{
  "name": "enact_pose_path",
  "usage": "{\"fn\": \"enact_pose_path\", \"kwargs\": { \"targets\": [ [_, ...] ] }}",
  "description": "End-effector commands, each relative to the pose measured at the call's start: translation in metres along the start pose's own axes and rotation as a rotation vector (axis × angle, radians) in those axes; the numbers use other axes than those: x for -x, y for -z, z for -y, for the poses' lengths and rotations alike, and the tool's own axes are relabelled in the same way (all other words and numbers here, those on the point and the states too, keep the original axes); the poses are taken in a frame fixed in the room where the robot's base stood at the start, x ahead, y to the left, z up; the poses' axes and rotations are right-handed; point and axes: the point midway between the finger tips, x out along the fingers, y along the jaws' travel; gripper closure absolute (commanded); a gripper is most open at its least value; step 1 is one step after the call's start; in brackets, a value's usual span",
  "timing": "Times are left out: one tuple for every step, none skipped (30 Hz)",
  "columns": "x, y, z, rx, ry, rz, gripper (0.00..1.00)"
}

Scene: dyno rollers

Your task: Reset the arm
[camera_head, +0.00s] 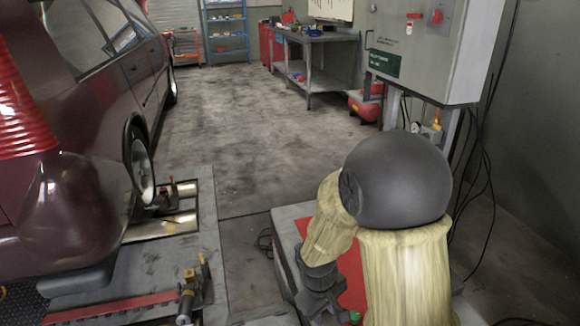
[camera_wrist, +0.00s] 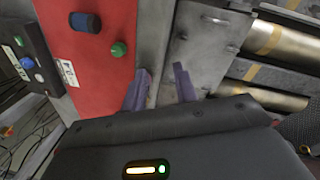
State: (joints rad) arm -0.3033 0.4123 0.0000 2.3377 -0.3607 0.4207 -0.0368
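My arm shows in the head view at the right as a dark round joint (camera_head: 395,180) with tan covered links. It is folded, with its dark wrist end (camera_head: 318,275) low over a red-topped bench or cabinet (camera_head: 352,270). In the wrist view my gripper (camera_wrist: 161,88) has two purple-grey fingers standing apart, with nothing visible between them. Beyond the fingers are the edge of the red surface and a grey metal plate (camera_wrist: 190,55). The fingertips cannot be made out in the head view.
Metal rollers (camera_wrist: 275,40) lie to the right. A dark red car (camera_head: 90,120) stands left; a grey electrical cabinet (camera_head: 425,50) is behind my arm. The middle floor is clear.

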Motion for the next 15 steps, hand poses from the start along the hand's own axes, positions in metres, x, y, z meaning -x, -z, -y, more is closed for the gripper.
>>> {"fn": "enact_pose_path", "kwargs": {
  "targets": [
    [0.012,-0.010,-0.008,-0.095,0.005,-0.029,0.71],
    [0.017,-0.015,-0.011,-0.147,0.009,-0.045,0.71],
    [0.023,-0.021,-0.015,-0.214,0.015,-0.063,0.71],
    [0.028,-0.026,-0.018,-0.258,0.019,-0.075,0.71],
    [0.031,-0.030,-0.020,-0.300,0.022,-0.087,0.71],
    [0.036,-0.035,-0.022,-0.353,0.027,-0.104,0.71],
    [0.040,-0.039,-0.024,-0.391,0.029,-0.116,0.71],
    [0.043,-0.042,-0.026,-0.425,0.033,-0.126,0.71],
    [0.047,-0.047,-0.028,-0.471,0.036,-0.141,0.71],
    [0.050,-0.051,-0.029,-0.504,0.039,-0.151,0.71],
    [0.052,-0.054,-0.030,-0.536,0.043,-0.161,0.71],
    [0.056,-0.058,-0.032,-0.574,0.045,-0.177,0.71],
    [0.058,-0.061,-0.033,-0.601,0.048,-0.186,0.71],
    [0.061,-0.063,-0.033,-0.626,0.050,-0.197,0.71],
    [0.064,-0.067,-0.034,-0.659,0.053,-0.211,0.71]
  ]
}}
